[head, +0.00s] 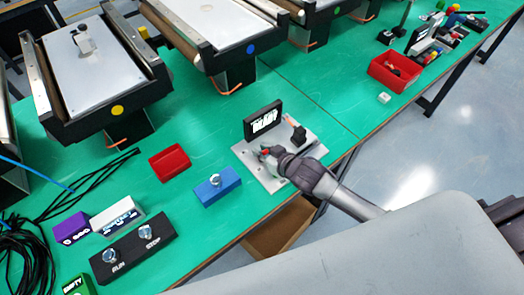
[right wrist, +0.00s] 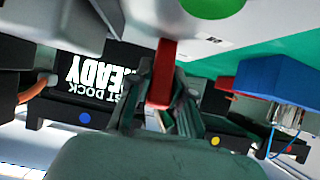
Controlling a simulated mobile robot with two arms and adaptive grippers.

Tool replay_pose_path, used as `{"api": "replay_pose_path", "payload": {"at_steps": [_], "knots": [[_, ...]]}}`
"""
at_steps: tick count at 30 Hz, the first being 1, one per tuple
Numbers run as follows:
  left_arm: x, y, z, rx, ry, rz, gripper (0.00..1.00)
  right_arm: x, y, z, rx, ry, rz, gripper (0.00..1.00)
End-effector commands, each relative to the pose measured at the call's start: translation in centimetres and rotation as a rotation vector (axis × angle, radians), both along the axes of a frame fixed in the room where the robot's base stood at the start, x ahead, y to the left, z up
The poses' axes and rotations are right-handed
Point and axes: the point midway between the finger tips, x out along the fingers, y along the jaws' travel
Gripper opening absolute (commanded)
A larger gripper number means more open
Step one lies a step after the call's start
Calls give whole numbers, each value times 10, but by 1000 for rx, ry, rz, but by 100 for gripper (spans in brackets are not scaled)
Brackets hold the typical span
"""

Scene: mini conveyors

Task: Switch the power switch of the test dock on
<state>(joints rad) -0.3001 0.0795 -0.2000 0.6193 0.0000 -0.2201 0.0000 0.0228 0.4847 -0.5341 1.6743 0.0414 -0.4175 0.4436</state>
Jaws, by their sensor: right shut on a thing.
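The test dock is a light metal plate (head: 308,162) on the green table, with a black sign (head: 263,121) reading READY at its back and a black block (head: 298,136) on its right. My right gripper (head: 265,153) is low over the plate's front left part. In the right wrist view the gripper (right wrist: 160,105) is shut on a red switch lever (right wrist: 164,65), with a finger on either side. The sign (right wrist: 95,80) shows upside down there. The switch's base is mostly hidden by the gripper in the head view. My left gripper is not in view.
A blue box with a knob (head: 217,187) stands left of the plate, with a red box (head: 169,162) behind it. A black RUN/STOP panel (head: 132,247) is at lower left. Conveyors (head: 100,70) line the back. A red bin (head: 394,72) is at upper right.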

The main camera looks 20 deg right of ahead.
Motion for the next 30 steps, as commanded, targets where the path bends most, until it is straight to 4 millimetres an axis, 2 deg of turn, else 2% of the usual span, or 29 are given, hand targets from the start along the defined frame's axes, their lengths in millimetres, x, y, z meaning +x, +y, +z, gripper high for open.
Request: {"api": "replay_pose_path", "payload": {"at_steps": [7,8,12,23,30], "knots": [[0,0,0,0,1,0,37,1,0,2,1,-5,0,0],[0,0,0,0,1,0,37,1,0,2,1,-5,0,25],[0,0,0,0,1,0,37,1,0,1,0,-3,0,46],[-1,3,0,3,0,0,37,-4,-1,2,0,0,1,46],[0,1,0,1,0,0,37,-39,-14,22,-1,1,1,46]]}}
